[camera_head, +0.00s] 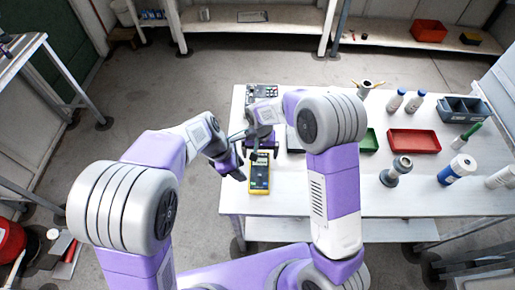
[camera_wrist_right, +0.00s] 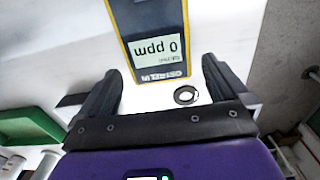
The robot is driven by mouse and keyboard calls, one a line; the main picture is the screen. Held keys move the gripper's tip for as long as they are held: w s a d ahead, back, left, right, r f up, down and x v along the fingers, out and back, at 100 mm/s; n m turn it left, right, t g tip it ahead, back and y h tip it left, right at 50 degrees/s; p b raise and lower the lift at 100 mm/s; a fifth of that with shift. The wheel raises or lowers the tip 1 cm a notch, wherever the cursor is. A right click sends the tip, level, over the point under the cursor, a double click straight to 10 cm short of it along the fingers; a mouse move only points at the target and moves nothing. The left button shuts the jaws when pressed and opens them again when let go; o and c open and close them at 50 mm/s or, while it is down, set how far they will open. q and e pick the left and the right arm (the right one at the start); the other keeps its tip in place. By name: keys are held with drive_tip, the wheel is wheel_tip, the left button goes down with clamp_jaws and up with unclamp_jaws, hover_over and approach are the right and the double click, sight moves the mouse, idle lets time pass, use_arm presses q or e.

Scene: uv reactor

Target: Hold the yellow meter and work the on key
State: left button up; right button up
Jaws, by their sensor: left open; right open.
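The yellow meter (camera_head: 259,186) with a dark face lies on the white table near its front left edge. In the right wrist view the meter (camera_wrist_right: 158,20) shows a lit display reading "0 ppm", upside down. I cannot make out the on key. My right gripper (camera_wrist_right: 161,66) is open, its fingers on either side of the meter's display end and apart from it. In the head view this gripper (camera_head: 262,153) is at the meter's far end. My left gripper (camera_head: 240,172) is open and empty, just left of the meter; its fingertips are partly hard to separate.
A small dark ring (camera_wrist_right: 186,95) shows between the right fingers. On the table (camera_head: 290,203) are a green tray (camera_head: 369,140), a red tray (camera_head: 414,141), bottles (camera_head: 395,101) and a grey bin (camera_head: 464,109), all to the right.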

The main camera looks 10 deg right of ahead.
drive_tip(key=shift+f, duration=1.3)
drive_tip(key=c, duration=1.1)
use_arm(q)
clamp_jaws()
